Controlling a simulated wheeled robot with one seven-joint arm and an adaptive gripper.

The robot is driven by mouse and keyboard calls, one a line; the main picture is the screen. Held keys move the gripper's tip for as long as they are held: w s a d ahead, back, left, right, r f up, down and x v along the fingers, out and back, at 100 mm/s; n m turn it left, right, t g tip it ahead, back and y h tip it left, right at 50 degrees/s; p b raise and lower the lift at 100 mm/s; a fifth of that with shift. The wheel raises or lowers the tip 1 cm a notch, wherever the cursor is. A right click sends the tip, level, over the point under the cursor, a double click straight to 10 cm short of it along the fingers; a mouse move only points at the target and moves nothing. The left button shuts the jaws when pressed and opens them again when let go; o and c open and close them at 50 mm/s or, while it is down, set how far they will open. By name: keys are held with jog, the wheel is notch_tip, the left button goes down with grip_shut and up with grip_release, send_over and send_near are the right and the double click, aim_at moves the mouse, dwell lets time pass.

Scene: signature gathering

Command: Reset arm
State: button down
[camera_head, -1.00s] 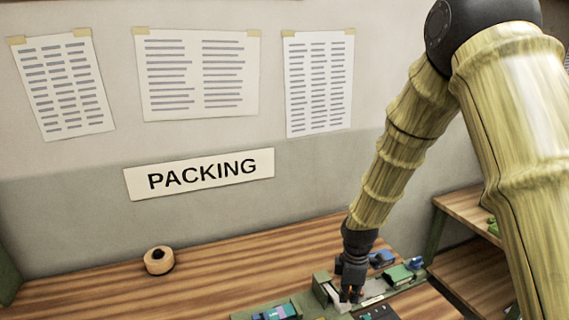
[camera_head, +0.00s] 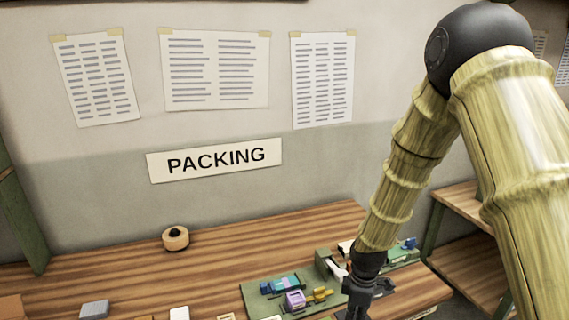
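My gripper (camera_head: 357,300) is at the bottom of the head view, at the end of my arm, which comes down from the upper right. It is beside a green tray (camera_head: 262,305) on the wooden table. The fingertips are dark and partly cut off by the lower edge, so I cannot tell whether they are open or shut, or whether they hold anything.
The tray bears a purple item (camera_head: 295,299), a yellow item (camera_head: 319,295) and a teal item (camera_head: 280,283). A tape roll (camera_head: 175,238) stands farther back. A grey block (camera_head: 94,310) lies at the front left. A PACKING sign (camera_head: 215,160) hangs on the wall. A wooden shelf (camera_head: 462,205) stands at the right.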

jog(key=s+d+f+m+b, duration=0.15)
jog(key=s+f+m, duration=0.25)
jog(key=s+f, duration=0.5)
jog(key=s+a+f+m+b, duration=0.1)
jog(key=s+f+m+b, duration=0.2)
jog(key=s+f, duration=0.55)
jog(key=s+d+f+m+b, duration=0.3)
jog(key=s+f+m, duration=0.5)
jog(key=s+f, duration=0.5)
jog(key=s+b, duration=0.1)
jog(key=s, duration=0.3)
jog(key=shift+b, duration=0.3)
